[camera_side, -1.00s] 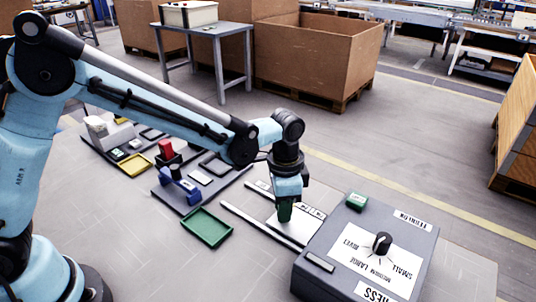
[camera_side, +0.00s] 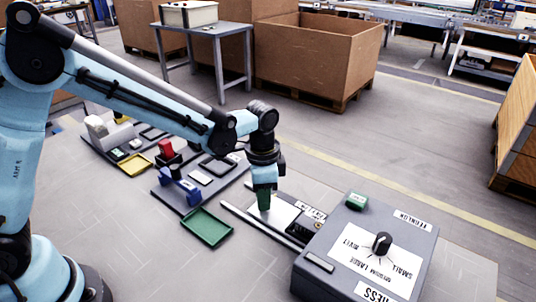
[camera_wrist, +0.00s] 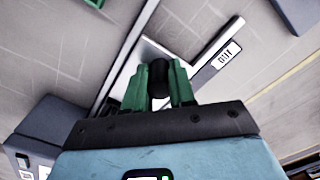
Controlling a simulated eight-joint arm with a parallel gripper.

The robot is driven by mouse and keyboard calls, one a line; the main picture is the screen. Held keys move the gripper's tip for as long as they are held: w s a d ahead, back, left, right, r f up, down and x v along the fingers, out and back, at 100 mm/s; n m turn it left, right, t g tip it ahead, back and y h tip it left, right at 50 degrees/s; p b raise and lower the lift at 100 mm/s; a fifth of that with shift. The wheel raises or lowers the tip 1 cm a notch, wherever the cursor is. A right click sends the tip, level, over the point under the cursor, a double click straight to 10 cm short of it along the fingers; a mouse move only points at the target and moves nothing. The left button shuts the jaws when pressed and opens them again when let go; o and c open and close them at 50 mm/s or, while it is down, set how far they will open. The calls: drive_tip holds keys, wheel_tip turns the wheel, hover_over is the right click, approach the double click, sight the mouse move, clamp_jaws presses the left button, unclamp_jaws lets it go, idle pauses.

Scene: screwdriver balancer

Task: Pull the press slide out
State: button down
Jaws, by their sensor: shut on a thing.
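My gripper (camera_side: 264,204) has green fingers closed around a black knob (camera_wrist: 160,80), seen between the fingertips in the wrist view. The knob is on the press slide, whose pale plate (camera_side: 283,216) lies between two rails in front of the press. The knob is hidden by the fingers in the side view. The grey press box (camera_side: 340,240) has a dial on top. A dark part (camera_side: 303,230) of the slide shows between the plate and the press. A label reading OUT (camera_wrist: 229,54) is beside the track in the wrist view.
A green tray (camera_side: 207,228) lies left of the rails. A blue holder (camera_side: 180,187) and a yellow tray (camera_side: 135,165) are further left. A green block (camera_side: 356,201) sits on the press's back edge. The floor behind the rails is clear.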

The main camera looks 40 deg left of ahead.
drive_tip(key=shift+a, duration=2.9)
drive_tip(key=c, duration=0.8)
unclamp_jaws()
drive_tip(key=shift+c, duration=0.2)
wheel_tip(320, 180, up, 7)
